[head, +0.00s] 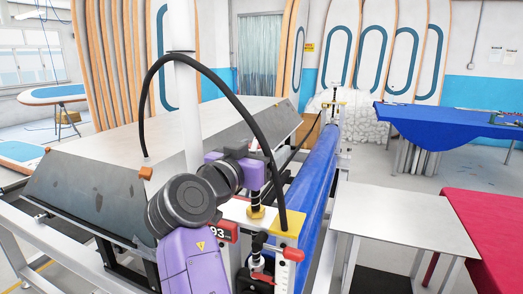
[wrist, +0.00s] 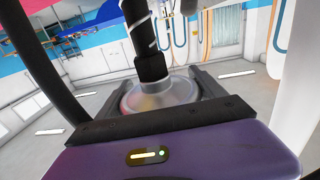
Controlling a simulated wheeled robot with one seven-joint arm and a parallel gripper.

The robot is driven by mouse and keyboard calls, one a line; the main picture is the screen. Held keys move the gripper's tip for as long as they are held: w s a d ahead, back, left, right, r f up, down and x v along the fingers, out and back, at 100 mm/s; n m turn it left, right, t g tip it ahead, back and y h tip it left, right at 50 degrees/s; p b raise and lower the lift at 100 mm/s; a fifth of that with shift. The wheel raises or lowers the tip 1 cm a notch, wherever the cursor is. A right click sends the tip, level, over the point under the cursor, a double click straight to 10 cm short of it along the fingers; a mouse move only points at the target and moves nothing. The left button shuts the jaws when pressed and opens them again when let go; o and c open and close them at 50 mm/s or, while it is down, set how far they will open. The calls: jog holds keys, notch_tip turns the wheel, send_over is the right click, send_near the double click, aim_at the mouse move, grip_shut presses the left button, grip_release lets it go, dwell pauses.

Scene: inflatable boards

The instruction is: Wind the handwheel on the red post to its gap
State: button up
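My gripper (head: 250,171) is at the end of the purple arm, above a thin dark upright shaft (head: 256,198) on a gold base. In the upside-down wrist view, a shiny round disc (wrist: 158,96), apparently the handwheel, sits between the two dark fingers of my gripper (wrist: 160,84). A black shaft with a white spiral (wrist: 150,55) runs from the disc. The fingers are close to the disc's sides; whether they press on it is unclear.
A long grey-sided bench (head: 95,200) lies left, a blue roller (head: 318,165) right. A black hose (head: 225,85) arches over the work spot. A bare grey table (head: 400,220), a red table (head: 490,225) and a blue-covered table (head: 450,127) stand right.

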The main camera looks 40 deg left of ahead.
jog(key=shift+c, duration=0.9)
jog(key=shift+n+y, duration=0.4)
jog(key=shift+y, duration=0.2)
